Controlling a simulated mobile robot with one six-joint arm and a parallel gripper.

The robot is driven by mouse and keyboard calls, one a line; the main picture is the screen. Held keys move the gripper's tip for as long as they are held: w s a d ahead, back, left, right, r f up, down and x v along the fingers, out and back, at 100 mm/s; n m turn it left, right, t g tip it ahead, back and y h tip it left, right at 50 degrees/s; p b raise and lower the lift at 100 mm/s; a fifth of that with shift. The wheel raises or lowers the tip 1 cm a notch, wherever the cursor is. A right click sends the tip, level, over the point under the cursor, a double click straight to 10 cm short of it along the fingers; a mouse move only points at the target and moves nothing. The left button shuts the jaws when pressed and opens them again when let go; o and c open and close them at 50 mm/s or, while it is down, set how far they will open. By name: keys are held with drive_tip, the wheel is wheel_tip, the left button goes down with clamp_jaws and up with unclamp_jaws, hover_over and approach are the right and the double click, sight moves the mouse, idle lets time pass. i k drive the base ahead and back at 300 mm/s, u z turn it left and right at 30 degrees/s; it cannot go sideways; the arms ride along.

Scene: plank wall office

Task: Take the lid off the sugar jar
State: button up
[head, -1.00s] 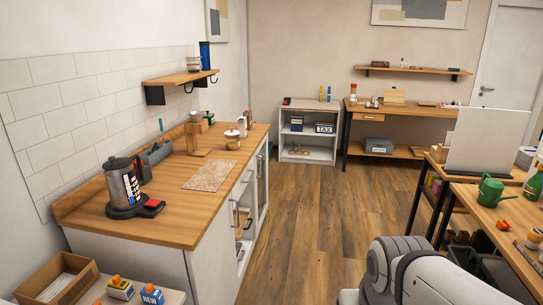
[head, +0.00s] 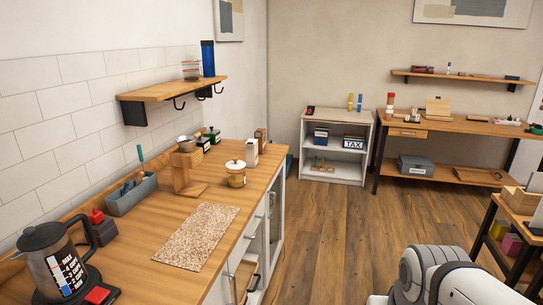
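A small jar that looks like the sugar jar (head: 236,180) stands on the wooden counter on the left in the head view. Its body is amber-brown glass, and a pale lid (head: 235,165) with a dark knob sits on top. A wooden stand is just to its left. My gripper is not in view; only a white and grey part of my arm shows at the bottom right.
A shelf (head: 172,89) hangs above. The wooden floor (head: 330,225) right of the counter is clear.

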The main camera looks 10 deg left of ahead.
sight(235, 165)
drive_tip(key=i, duration=2.75)
drive_tip(key=u, duration=1.6)
